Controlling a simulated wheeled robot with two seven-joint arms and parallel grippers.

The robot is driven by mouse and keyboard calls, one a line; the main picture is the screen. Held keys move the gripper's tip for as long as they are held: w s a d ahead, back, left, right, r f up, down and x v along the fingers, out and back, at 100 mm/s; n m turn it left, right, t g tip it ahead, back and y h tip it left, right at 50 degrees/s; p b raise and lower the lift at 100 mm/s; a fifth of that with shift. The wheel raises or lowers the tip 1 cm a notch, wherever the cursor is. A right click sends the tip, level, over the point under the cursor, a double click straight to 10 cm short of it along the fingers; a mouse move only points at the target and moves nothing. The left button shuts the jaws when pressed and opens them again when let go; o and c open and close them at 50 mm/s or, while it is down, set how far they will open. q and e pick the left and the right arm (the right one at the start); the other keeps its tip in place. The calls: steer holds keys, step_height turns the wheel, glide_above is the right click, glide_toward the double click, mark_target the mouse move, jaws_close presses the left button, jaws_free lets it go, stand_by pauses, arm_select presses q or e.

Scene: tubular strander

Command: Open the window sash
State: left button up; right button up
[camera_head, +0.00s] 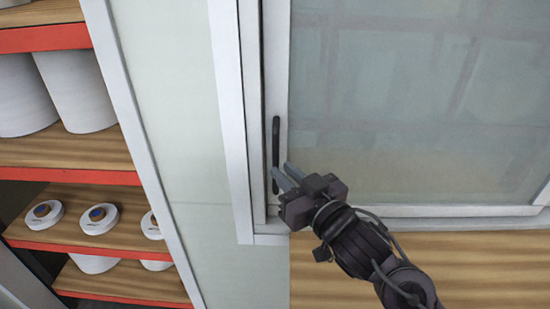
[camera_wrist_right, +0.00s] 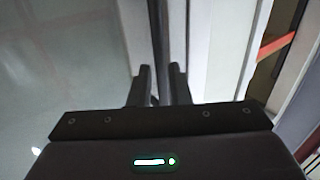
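The window sash (camera_head: 278,70) has a pale frame around a large greyish glass pane (camera_head: 400,100). A slim dark upright handle (camera_head: 276,140) is on its left stile. My right gripper (camera_head: 282,173) is at the lower half of the handle, coming from the lower right. Its two fingers are apart. In the right wrist view, the fingers (camera_wrist_right: 160,82) point at the sash frame, with a dark upright strip close to them. I cannot tell whether the fingers touch the handle. My left gripper is in neither view.
On the left, wooden shelves with red edges (camera_head: 70,175) hold several white spools (camera_head: 75,90). A pale panel (camera_head: 170,100) stands between the shelves and the window. Below the window is a wooden surface (camera_head: 480,268). A fixed white frame (camera_head: 228,90) borders the sash.

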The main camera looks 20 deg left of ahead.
mark_target(275, 196)
steer(key=x, duration=0.3)
steer(key=shift+w+a+p, duration=0.25)
steer(key=shift+a+p, duration=0.1)
steer(key=shift+w+a, duration=0.15)
jaws_close()
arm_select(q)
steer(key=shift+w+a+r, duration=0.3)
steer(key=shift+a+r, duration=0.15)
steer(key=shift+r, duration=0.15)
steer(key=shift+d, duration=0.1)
